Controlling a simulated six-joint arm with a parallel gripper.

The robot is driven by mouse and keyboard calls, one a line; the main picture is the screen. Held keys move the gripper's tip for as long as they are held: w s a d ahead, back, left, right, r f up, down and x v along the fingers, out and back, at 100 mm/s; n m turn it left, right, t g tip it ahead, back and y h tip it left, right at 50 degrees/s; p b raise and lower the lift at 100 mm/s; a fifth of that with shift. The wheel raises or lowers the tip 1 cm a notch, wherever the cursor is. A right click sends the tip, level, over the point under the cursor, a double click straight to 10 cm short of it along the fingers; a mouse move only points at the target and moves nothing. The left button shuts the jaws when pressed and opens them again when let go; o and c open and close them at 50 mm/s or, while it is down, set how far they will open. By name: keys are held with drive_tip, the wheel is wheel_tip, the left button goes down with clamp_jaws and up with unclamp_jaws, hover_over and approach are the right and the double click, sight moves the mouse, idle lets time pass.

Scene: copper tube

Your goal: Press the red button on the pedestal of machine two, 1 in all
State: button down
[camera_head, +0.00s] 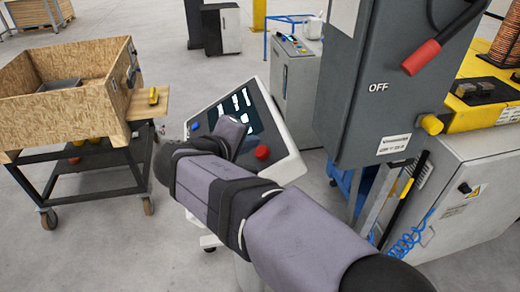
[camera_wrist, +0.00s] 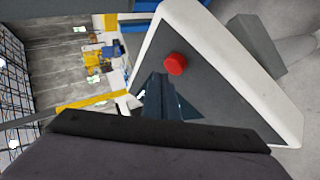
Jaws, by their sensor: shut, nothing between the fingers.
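The red button (camera_head: 262,152) is a round knob on the slanted dark panel of the white-edged pedestal (camera_head: 285,168). A lit screen (camera_head: 238,104) and a small blue button (camera_head: 193,127) are on the same panel. In the wrist view the red button (camera_wrist: 175,63) stands clear and uncovered on the panel (camera_wrist: 210,90). My gripper (camera_wrist: 158,78) shows there as dark narrow fingers, shut and empty, pointing at the panel just below and left of the button. They look apart from the button; the exact gap to the panel cannot be told. In the head view my arm hides the fingers.
A grey cabinet (camera_head: 390,90) with an OFF label and a red-handled lever stands right of the pedestal. A wooden crate (camera_head: 60,110) on a black cart (camera_head: 95,165) is at left. Another grey console (camera_head: 295,85) stands behind. Open floor lies between the cart and pedestal.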

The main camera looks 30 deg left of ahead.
drive_tip(key=shift+w+d+f+b, duration=0.2)
drive_tip(key=shift+f+b, duration=0.3)
drive_tip(key=shift+b, duration=0.2)
drive_tip(key=shift+w+d+f+b, duration=0.1)
drive_tip(key=shift+d+f+b, duration=0.1)
drive_tip(key=shift+f+b, duration=0.35)
idle(1.6)
drive_tip(key=shift+r, duration=0.2)
drive_tip(key=shift+s+a+r+p, duration=0.2)
drive_tip(key=shift+r+p, duration=0.1)
drive_tip(key=shift+r, duration=0.1)
drive_tip(key=shift+s+a+r+p, duration=0.15)
drive_tip(key=shift+r+p, duration=0.1)
drive_tip(key=shift+r, duration=0.15)
drive_tip(key=r+p, duration=0.1)
drive_tip(key=s+a+r+p, duration=0.1)
drive_tip(key=r, duration=0.1)
drive_tip(key=r+p, duration=0.1)
drive_tip(key=p, duration=0.1)
drive_tip(key=shift+s+a+r, duration=0.15)
drive_tip(key=shift+s+a, duration=0.15)
drive_tip(key=shift+a, duration=0.1)
idle(0.6)
